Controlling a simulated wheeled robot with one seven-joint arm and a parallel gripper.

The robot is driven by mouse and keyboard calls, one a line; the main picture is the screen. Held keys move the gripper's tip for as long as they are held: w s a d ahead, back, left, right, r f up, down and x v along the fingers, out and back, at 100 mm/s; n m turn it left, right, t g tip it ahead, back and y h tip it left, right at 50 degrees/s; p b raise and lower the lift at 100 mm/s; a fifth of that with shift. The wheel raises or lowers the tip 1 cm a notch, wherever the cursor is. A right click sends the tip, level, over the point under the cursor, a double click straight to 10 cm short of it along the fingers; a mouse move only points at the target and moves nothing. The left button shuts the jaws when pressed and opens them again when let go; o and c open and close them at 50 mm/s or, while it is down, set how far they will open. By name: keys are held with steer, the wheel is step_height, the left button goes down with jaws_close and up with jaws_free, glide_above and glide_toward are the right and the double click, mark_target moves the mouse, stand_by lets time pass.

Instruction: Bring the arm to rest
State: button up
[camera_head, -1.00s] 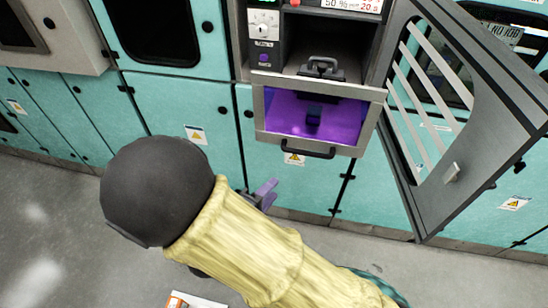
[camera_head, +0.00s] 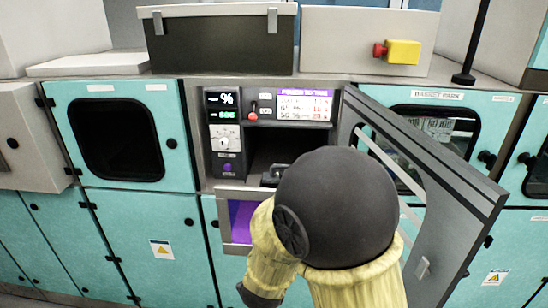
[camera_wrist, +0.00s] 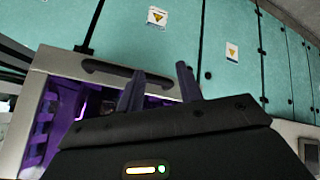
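My arm (camera_head: 335,210), with its dark round joint and yellowish sleeve, is raised in front of the open machine in the head view. It hides my gripper there. A dark shape inside the drawer is partly hidden.
The grey machine door (camera_head: 440,200) stands swung open on the right. The drawer (camera_head: 241,220) is pulled out below the machine's opening, largely behind my arm. Teal cabinets (camera_head: 150,235) line both sides. A dark bin (camera_head: 222,45) and a box with a yellow-red switch (camera_head: 400,52) stand on top.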

steer(key=s+d+r+m+g, duration=0.2)
steer(key=s+d+m, duration=0.1)
steer(key=d, duration=0.6)
steer(key=s+d+r+m+g, duration=0.1)
steer(key=s+d+m+g, duration=0.2)
steer(key=s+d, duration=0.3)
steer(key=d, duration=0.3)
steer(key=shift+r, duration=0.4)
steer(key=shift+s+a, duration=0.1)
stand_by(0.9)
